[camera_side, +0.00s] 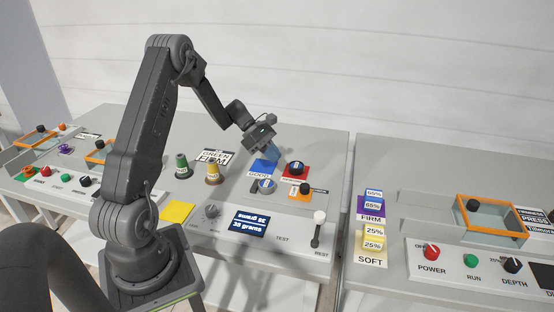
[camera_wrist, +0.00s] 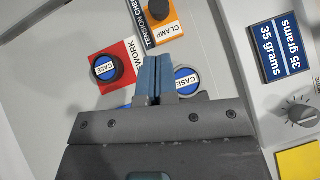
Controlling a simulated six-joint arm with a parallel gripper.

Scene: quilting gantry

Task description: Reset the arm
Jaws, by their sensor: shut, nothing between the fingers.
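My gripper appears apart from both cases.
An orange clamp card with a dark knob (camera_side: 304,189), a white-topped lever (camera_side: 319,220) and a blue display (camera_side: 250,224) are nearby. Green (camera_side: 182,166) and tan (camera_side: 213,173) cones stand left. The right console holds stacked blocks (camera_side: 373,236) and an orange-framed box (camera_side: 487,216).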

